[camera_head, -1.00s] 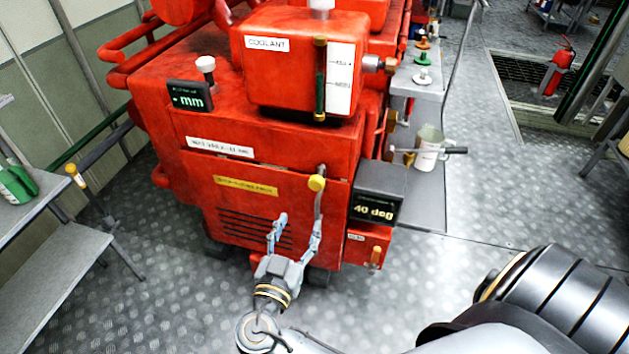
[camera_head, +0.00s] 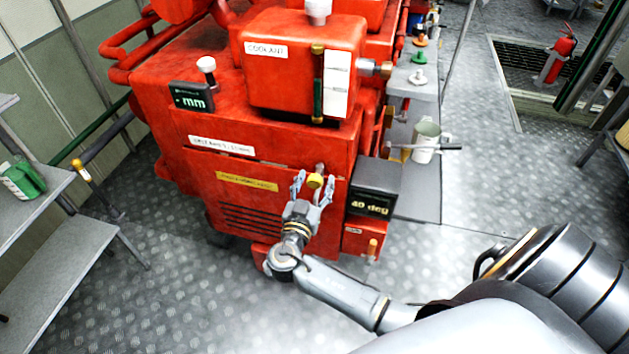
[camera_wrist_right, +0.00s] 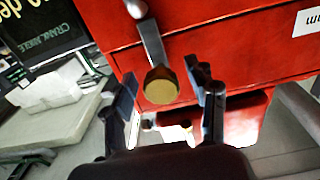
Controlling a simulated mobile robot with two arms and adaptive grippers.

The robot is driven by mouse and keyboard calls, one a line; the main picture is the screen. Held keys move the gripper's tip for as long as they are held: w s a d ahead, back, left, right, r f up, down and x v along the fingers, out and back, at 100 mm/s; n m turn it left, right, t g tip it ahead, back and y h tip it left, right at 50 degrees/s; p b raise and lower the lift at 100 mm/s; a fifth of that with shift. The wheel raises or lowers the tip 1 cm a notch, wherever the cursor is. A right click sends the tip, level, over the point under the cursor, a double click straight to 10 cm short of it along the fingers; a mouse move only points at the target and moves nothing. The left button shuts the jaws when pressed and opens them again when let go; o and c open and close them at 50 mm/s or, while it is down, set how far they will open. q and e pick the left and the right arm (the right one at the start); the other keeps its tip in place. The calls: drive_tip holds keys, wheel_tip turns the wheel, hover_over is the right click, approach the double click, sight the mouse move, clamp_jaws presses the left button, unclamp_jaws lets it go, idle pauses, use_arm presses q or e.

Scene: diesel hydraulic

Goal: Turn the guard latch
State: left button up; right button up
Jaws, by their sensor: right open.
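The guard latch is a short metal lever with a round yellow knob (camera_head: 315,181), on the front of the red engine housing at the right end of the yellow label. In the right wrist view the latch knob (camera_wrist_right: 161,86) hangs at the lower end of the lever, between my fingers. My right gripper (camera_head: 312,185) is open, with one finger on each side of the knob. In the right wrist view a gap shows between the knob and each fingertip of the gripper (camera_wrist_right: 166,80); contact is not visible. My left gripper is not in view.
A dark display box (camera_head: 374,187) reading "40 deg" stands right of the latch. Below it is a small red box (camera_head: 362,238) with a yellow-tipped lever. The coolant tank (camera_head: 285,75) is above. A grey shelf (camera_head: 55,240) stands at left. The floor in front is clear.

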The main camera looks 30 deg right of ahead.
drive_tip(key=c, duration=1.2)
